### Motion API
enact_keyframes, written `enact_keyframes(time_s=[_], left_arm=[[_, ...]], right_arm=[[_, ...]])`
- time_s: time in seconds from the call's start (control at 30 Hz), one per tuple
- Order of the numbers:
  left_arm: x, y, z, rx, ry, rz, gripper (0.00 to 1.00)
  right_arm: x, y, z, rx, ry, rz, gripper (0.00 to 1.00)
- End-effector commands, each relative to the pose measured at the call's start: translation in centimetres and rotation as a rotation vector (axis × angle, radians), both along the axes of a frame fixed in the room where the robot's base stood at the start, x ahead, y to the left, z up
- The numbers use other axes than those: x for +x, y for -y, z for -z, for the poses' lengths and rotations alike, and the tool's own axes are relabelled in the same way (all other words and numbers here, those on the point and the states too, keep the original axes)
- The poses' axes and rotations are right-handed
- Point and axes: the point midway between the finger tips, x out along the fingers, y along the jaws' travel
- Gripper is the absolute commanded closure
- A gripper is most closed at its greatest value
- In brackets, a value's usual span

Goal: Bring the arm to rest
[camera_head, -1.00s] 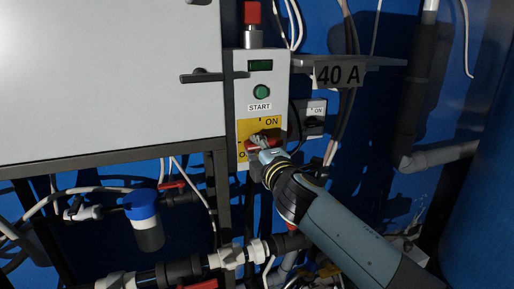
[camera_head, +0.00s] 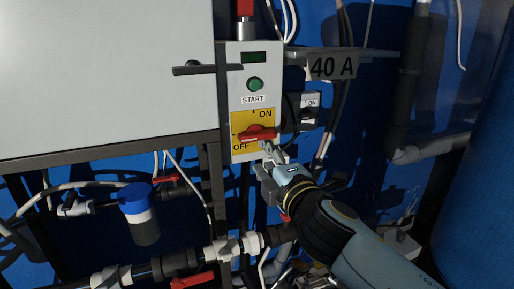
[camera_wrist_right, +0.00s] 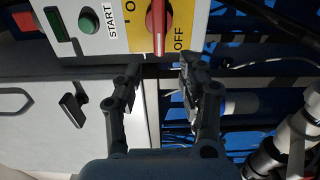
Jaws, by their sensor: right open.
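My right gripper (camera_head: 268,160) is in front of the lower edge of the control panel, just below the red rotary switch (camera_head: 257,133). In the right wrist view the gripper (camera_wrist_right: 158,95) is open, its two fingers apart with nothing between them. The red switch handle (camera_wrist_right: 157,22) stands beyond the fingertips there, apart from them. In the head view the handle lies about level on its yellow plate (camera_head: 240,118), between the ON and OFF labels. My left gripper is not in view.
The panel also carries a green START button (camera_head: 255,84) and a small dark display (camera_head: 255,57). A grey cabinet (camera_head: 100,75) with a black handle stands at the left. Pipes, red-handled valves and a blue-capped filter (camera_head: 138,197) are below. A large blue tank (camera_head: 480,190) bounds the right.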

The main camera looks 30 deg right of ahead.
Motion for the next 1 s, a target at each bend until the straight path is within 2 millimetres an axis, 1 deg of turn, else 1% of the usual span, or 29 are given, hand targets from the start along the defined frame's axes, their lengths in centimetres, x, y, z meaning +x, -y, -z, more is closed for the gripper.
enact_keyframes(time_s=[0.03, 0.1, 0.2, 0.8, 0.87, 0.93, 0.97, 1.0], left_arm=[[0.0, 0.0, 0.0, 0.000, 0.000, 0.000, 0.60], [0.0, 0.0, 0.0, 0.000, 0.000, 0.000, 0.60], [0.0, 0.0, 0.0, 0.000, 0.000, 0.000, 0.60], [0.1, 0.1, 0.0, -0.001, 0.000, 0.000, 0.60], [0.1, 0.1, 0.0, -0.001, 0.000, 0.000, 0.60], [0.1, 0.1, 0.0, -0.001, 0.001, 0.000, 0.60], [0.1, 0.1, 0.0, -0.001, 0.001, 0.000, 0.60], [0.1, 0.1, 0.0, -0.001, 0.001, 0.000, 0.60]], right_arm=[[-0.8, -0.2, 0.1, 0.001, -0.002, 0.000, 0.60], [-1.5, -0.4, 0.1, 0.001, -0.001, 0.000, 0.60], [-2.1, -0.5, 0.0, 0.000, 0.000, 0.000, 0.60], [-2.4, -0.4, 0.0, 0.012, -0.001, 0.006, 0.60], [-2.8, 0.1, 0.2, 0.053, -0.008, 0.032, 0.60], [-3.9, 1.4, 0.6, 0.161, -0.029, 0.098, 0.60], [-4.6, 2.0, 1.0, 0.228, -0.044, 0.138, 0.60], [-5.8, 2.9, 1.7, 0.336, -0.071, 0.198, 0.60]])
